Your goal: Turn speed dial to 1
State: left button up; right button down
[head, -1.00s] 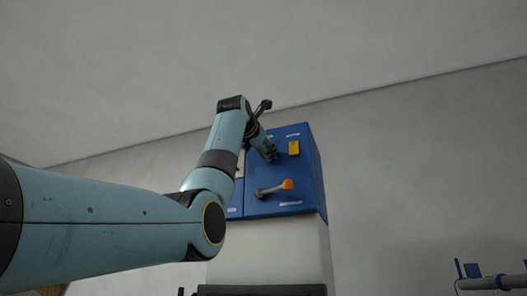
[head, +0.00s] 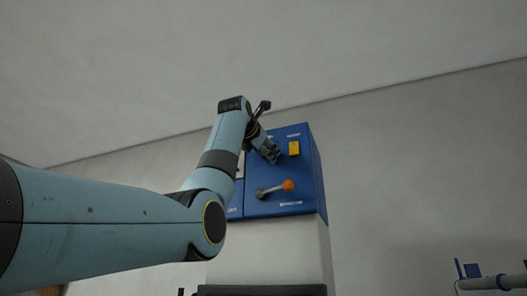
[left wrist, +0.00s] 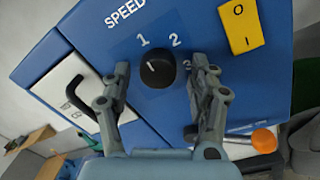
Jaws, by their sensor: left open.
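The blue control box (head: 272,178) is on the wall side of the room. In the left wrist view, its round black speed dial (left wrist: 157,69) sits below the word SPEED, with the numbers 1, 2 and 3 around it. A small pale mark shows on the dial, but I cannot tell surely which number it points to. My left gripper (left wrist: 160,75) is open, with one finger at each side of the dial. I cannot tell whether the fingers touch it. In the head view the left gripper (head: 271,152) is at the box face and hides the dial. My right gripper is not in view.
A yellow switch plate marked 0 and 1 (left wrist: 238,25) is to the right of the dial. A lever with an orange knob (head: 287,185) sticks out below. A white panel with a black handle (left wrist: 70,85) is at the left.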

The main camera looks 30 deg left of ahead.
pick_arm(q)
jog(key=shift+s, duration=0.15)
jog(key=v, duration=1.1)
jog(key=shift+s+d, duration=0.25)
jog(key=shift+s, duration=0.1)
